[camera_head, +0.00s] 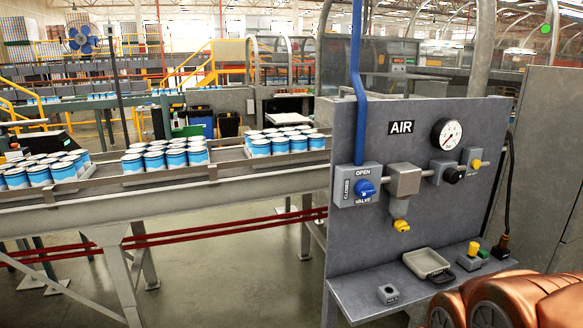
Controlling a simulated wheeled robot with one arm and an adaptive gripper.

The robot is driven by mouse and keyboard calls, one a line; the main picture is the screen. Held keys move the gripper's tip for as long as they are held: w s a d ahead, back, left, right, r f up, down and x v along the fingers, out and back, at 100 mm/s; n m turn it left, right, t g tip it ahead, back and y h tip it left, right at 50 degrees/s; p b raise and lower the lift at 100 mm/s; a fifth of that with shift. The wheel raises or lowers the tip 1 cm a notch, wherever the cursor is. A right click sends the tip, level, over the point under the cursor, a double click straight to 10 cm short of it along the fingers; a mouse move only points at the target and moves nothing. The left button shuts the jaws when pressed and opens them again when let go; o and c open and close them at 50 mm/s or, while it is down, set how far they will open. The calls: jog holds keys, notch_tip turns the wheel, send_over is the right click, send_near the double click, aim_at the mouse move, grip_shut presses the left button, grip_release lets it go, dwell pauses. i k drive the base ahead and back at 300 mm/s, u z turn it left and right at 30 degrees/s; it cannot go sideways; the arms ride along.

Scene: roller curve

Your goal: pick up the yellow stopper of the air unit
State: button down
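The air unit is a grey upright panel (370,235) marked AIR. It carries a blue valve knob (365,188), a gauge (446,134) and pipe fittings. Several yellow parts show. A small yellow upright piece (474,248) stands in a grey block on the shelf at the right. A yellow piece (402,225) is at the bottom of the middle fitting, and another yellow piece (477,164) is at the right end of the pipe. I cannot tell for sure which is the stopper. My gripper is not in view; copper-coloured parts of my arm fill the lower right corner.
A black cable runs down the panel's right edge. A conveyor (110,199) with blue and white cans (198,153) lies to the left.

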aim_at(472, 248)
jog(key=z, duration=0.95)
